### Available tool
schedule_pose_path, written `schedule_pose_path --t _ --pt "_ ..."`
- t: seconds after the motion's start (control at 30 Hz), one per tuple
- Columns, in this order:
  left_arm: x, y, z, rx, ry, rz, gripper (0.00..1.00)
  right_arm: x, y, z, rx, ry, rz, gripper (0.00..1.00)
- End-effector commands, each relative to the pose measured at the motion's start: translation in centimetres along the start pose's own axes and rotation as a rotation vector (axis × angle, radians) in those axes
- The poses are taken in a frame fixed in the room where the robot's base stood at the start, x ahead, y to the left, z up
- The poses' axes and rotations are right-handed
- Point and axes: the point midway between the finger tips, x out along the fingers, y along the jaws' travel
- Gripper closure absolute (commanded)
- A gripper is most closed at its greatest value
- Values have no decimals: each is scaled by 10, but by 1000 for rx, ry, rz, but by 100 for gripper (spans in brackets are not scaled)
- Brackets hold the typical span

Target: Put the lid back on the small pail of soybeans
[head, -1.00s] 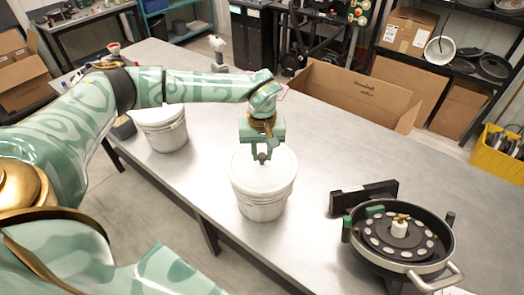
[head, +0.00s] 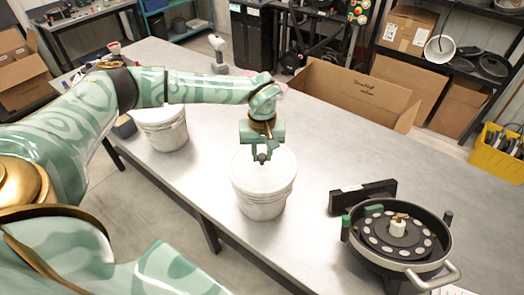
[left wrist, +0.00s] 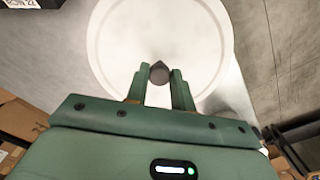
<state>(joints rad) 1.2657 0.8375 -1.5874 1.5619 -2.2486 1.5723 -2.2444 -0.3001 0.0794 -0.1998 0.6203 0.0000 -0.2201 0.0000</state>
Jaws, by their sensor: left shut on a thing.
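A small white pail (head: 262,207) stands upright on the metal table in the middle of the head view. A white round lid (head: 272,178) lies across its top, roughly centred; whether its rim is fully seated I cannot tell. My left gripper (head: 262,156) reaches down from above and is shut on the lid's small dark knob. In the left wrist view the knob (left wrist: 159,73) sits between the two green fingers, with the pale lid (left wrist: 130,32) filling the space beyond. The soybeans are hidden. My right gripper is not in view.
A second white pail (head: 165,137) stands left, partly behind my left arm. A round seed meter (head: 398,243) with a handle sits at right, with a black block (head: 362,195) beside it. An open cardboard box (head: 350,93) stands at the back.

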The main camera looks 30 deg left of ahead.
Motion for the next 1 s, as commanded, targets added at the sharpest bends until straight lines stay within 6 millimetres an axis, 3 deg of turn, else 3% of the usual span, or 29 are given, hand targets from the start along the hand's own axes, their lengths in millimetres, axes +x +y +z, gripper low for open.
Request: schedule_pose_path --t 0.33,0.37,0.43,0.63,0.67,0.73,1.0 --pt "0 0 0 -1 0 0 99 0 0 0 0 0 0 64" --pt "0 0 0 -1 0 0 73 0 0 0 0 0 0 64" --pt "0 0 0 -1 0 0 54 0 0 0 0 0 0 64" --pt "0 0 0 -1 0 0 50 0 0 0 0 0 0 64" --pt "0 0 0 -1 0 0 48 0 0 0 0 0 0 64" --pt "0 0 0 -1 0 0 29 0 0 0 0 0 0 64" --pt "0 0 0 -1 0 0 29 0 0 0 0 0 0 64"
